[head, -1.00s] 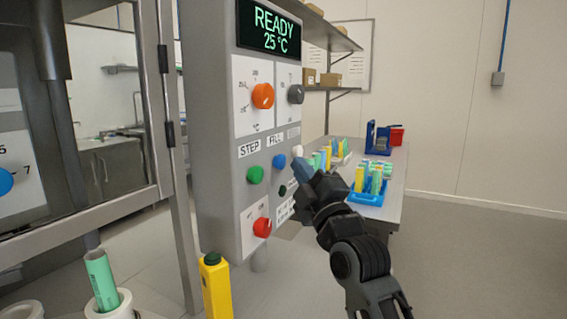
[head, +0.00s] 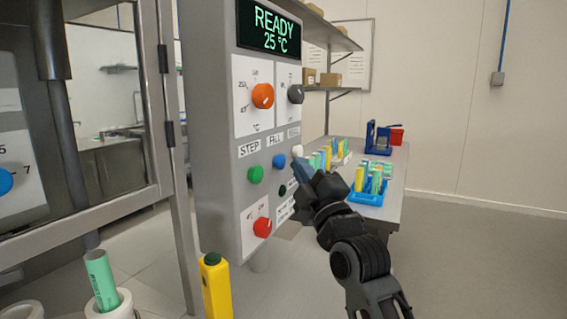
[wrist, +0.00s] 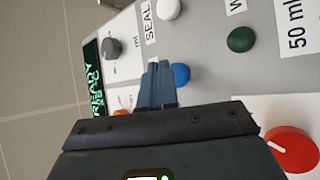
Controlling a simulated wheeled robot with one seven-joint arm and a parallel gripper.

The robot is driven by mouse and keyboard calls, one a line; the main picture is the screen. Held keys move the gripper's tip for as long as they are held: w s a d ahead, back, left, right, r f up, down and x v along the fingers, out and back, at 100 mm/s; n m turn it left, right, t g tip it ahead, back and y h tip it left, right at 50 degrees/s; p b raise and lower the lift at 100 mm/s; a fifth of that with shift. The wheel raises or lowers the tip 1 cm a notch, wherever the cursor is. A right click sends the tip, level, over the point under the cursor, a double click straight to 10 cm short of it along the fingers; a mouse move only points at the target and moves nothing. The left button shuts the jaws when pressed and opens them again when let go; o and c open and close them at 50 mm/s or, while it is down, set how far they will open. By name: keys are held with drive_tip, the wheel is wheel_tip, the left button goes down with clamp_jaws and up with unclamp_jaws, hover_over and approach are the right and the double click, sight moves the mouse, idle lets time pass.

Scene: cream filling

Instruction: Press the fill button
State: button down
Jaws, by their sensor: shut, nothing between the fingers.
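The control panel (head: 215,130) carries a blue button (head: 279,161) under the FILL label (head: 275,141). A green button (head: 255,174) sits to its left under STEP, and a white button (head: 297,151) to its right. My gripper (head: 299,168) is shut and empty, its fingers pointing at the panel just right of the blue button. In the wrist view the fingertips (wrist: 158,68) are directly beside the blue button (wrist: 181,75), partly covering its left side. I cannot tell whether they touch anything. The display (head: 269,27) reads READY, 25 °C.
A dark green button (wrist: 241,39) and a red knob (wrist: 291,150) are nearby on the panel. An orange knob (head: 262,96) and a grey knob (head: 295,94) sit above. A table with coloured tubes in a blue tray (head: 366,198) stands behind my arm.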

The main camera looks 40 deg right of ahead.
idle(0.4)
drive_tip(key=shift+w+a, duration=0.15)
drive_tip(key=shift+w, duration=0.25)
